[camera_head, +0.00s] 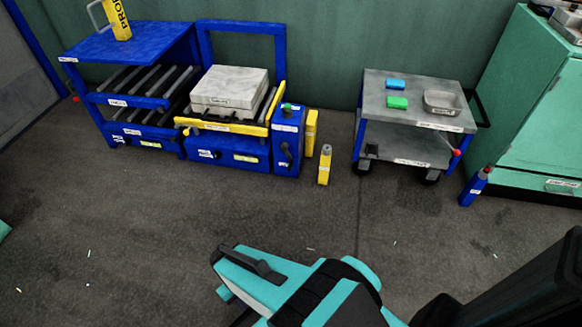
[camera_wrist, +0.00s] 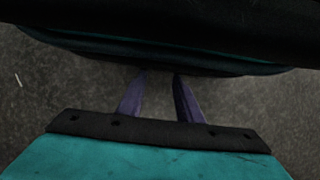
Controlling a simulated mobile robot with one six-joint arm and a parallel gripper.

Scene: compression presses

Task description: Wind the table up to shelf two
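The lift table (camera_head: 228,151) has a blue base and a yellow-edged roller top. A grey mould block (camera_head: 229,87) rests on the top. A blue box (camera_head: 288,140) with a green top button and a dark handle on its front stands at the table's right side. The blue shelf rack (camera_head: 133,101) stands directly left, with two roller levels under a flat top; the table top looks between these levels, its exact height unclear. My gripper (camera_wrist: 160,82) shows two purple fingers apart with only floor between them. It is far from the table.
A grey cart (camera_head: 415,113) with a blue block, a green block and a tray stands right of the table. Yellow posts (camera_head: 325,165) stand between them. A green cabinet (camera_head: 535,120) is at far right. A yellow canister (camera_head: 118,20) tops the rack. The floor in front is mostly clear.

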